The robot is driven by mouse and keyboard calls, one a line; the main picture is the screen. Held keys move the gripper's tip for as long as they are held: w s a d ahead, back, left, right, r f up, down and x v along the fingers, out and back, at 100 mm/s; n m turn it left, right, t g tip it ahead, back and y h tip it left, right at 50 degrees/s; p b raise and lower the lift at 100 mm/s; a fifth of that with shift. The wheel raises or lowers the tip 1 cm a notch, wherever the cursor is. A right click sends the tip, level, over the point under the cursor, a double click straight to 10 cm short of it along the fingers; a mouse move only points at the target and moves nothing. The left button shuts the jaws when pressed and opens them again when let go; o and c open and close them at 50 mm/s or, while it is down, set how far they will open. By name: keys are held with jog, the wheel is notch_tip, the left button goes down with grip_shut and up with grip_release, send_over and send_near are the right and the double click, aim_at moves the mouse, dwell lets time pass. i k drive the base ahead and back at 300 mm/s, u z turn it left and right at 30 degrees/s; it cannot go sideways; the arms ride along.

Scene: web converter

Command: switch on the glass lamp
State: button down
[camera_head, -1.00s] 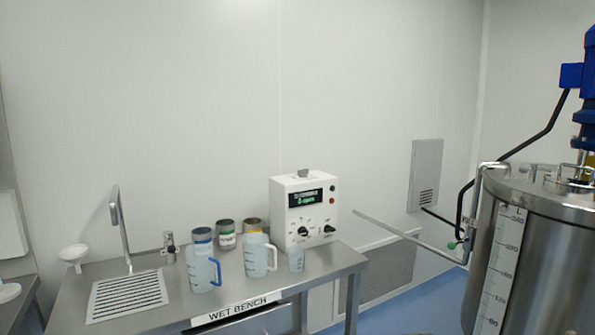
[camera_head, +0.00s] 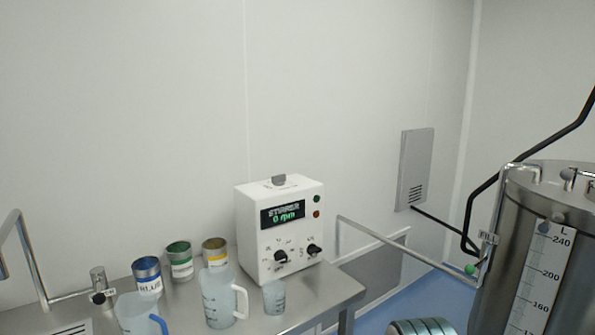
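I cannot pick out a glass lamp or its switch for certain in the head view. A white control box (camera_head: 279,229) stands on the bench, with a lit display (camera_head: 283,214) reading "STIRRER 0 rpm". It has two black knobs, and a green button (camera_head: 316,199) above a red button (camera_head: 316,214) on its right side. A steel tank (camera_head: 520,262) with a litre scale (camera_head: 546,277) stands at the right. Its upper fittings are partly cut off by the frame. My gripper is not in view.
The steel bench (camera_head: 327,291) carries blue, green and yellow labelled cans, two jugs and a small beaker (camera_head: 274,297). A pipe (camera_head: 405,250) with a green-ended valve (camera_head: 470,269) runs to the tank. A grey wall panel (camera_head: 414,168) hangs behind. Blue floor shows between bench and tank.

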aim_at(280, 180)
jog(key=z, duration=0.05)
jog(key=i, duration=0.9)
